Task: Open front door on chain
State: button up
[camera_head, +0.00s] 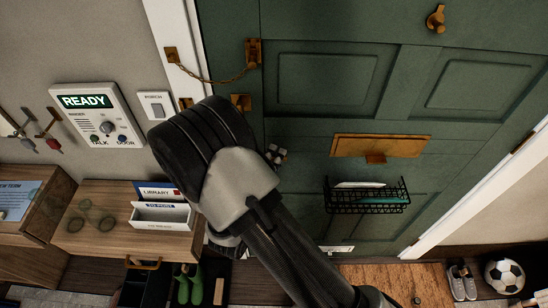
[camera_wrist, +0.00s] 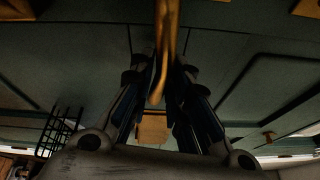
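The green front door (camera_head: 300,60) looks closed in its white frame (camera_head: 178,42). A brass chain (camera_head: 215,80) hangs in a slack curve from a plate on the frame to a brass holder (camera_head: 253,52) on the door. My arm hides the handle area in the head view. In the wrist view a long brass lever handle (camera_wrist: 166,45) runs down between the fingers of my gripper (camera_wrist: 160,80). The fingers are drawn in close on both sides of it and look shut on it; the exact contact is dark.
A brass letter slot (camera_head: 378,146) and a black wire basket (camera_head: 367,198) with papers are on the door. A white intercom panel (camera_head: 100,115) reads READY. A wooden shelf (camera_head: 100,240) with a white letter box (camera_head: 160,215) stands left. A doormat (camera_head: 400,282), shoes (camera_head: 462,282) and a football (camera_head: 504,276) lie below.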

grip_shut()
jog(key=shift+f, duration=0.1)
dwell(0.4)
jog(key=shift+a+f+m+g+y, duration=0.35)
jog(key=shift+f+m, duration=0.45)
jog(key=shift+m, duration=0.25)
jog(key=shift+a+f+m+g+y, duration=0.2)
jog(key=shift+f+m+g+y, duration=0.2)
jog(key=shift+f+m, duration=0.55)
jog(key=shift+a+f+m+g+y, duration=0.35)
jog(key=shift+f+m, duration=0.3)
jog(key=shift+m, duration=0.55)
